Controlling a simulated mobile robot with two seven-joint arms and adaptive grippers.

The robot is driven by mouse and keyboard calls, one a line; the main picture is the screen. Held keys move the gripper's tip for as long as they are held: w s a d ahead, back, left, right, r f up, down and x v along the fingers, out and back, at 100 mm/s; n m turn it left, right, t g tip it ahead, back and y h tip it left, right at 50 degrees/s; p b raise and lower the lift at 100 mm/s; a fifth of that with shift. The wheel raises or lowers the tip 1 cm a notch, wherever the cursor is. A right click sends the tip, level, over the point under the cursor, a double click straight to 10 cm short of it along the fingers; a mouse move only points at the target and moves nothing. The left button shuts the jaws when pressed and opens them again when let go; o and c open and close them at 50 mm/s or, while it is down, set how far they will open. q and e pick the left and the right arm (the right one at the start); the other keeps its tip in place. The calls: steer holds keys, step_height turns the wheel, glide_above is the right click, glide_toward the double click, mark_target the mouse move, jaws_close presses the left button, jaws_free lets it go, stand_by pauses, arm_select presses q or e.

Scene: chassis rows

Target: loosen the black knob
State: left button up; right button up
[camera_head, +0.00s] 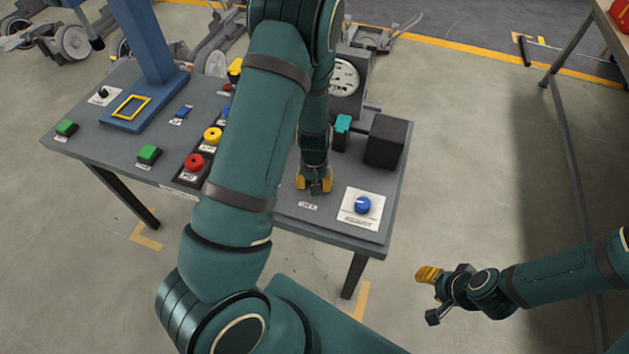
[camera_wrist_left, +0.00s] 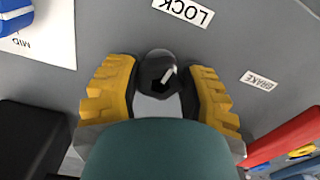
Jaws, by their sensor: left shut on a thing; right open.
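The black knob (camera_wrist_left: 160,70) sits on the grey table top between the two yellow fingers of my left gripper (camera_wrist_left: 160,95) in the left wrist view, and the fingers are shut on it. It has a pale mark on its top, and a LOCK label lies beside it. In the head view my left gripper (camera_head: 314,182) points down at the table (camera_head: 290,222), with the knob hidden by its fingers. My right gripper (camera_head: 432,295) is open and empty, off the table's right front side.
A blue dial (camera_head: 363,204) on a white plate is right of my left gripper. A black box (camera_head: 385,142) and a gauge (camera_head: 344,77) stand behind. Red (camera_head: 194,162), yellow and green (camera_head: 148,154) buttons and a blue column (camera_head: 150,45) are to the left.

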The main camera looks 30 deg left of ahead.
arm_select(q)
steer(key=shift+n, duration=1)
steer(key=shift+s, duration=0.1)
steer(key=o, duration=1.2)
steer(key=shift+f, duration=0.1)
step_height(320, 180, up, 12)
steer(key=shift+r, duration=0.1)
